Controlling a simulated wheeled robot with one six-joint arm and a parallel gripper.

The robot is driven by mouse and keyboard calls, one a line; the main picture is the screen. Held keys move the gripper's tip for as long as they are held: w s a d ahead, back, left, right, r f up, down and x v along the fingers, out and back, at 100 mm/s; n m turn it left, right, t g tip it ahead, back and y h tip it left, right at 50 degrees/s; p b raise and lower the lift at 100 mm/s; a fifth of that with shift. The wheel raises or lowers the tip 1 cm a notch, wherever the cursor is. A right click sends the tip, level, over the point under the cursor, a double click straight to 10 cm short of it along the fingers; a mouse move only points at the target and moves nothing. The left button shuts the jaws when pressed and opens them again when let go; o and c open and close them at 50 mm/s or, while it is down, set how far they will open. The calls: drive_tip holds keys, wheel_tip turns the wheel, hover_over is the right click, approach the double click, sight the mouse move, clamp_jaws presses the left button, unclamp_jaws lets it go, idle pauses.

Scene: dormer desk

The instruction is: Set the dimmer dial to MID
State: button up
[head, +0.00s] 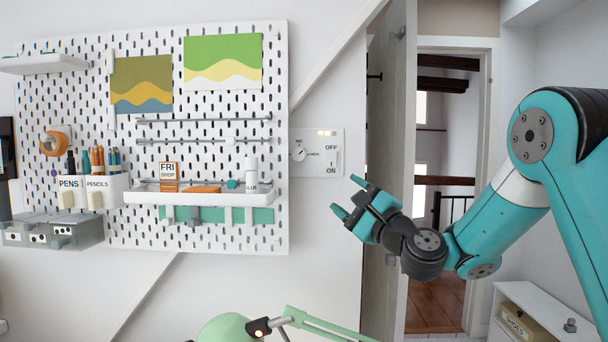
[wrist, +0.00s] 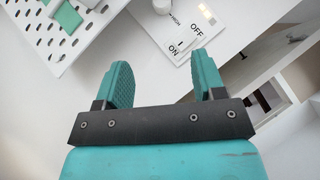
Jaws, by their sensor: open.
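The dimmer dial (head: 299,152) is a small round white knob on the left part of a white wall plate (head: 322,172), right of the pegboard. Small marks stand around it, with a label at its right that is too small to read fully. The plate also has an OFF/ON switch (head: 331,159) and small lights at the top. In the wrist view the dial (wrist: 162,6) is cut by the top edge, ahead of my fingers. My gripper (head: 343,195) is open and empty, to the lower right of the plate and apart from it. Where the dial points is not clear.
The white pegboard (head: 225,110) with a shelf (head: 215,196) stands left of the plate. A green lamp (head: 235,328) is below, its arm reaching right. An open door (head: 392,100) is at the right. The wall below the plate is bare.

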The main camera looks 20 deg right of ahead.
sight(302, 157)
drive_tip(key=p+x, duration=1.6)
drive_tip(key=shift+r+p, duration=0.3)
drive_tip(key=shift+p, duration=0.05)
drive_tip(key=shift+w+a+p, duration=0.15)
drive_tip(key=shift+w+p, duration=0.15)
drive_tip(key=shift+w, duration=0.25)
drive_tip(key=c, duration=0.9)
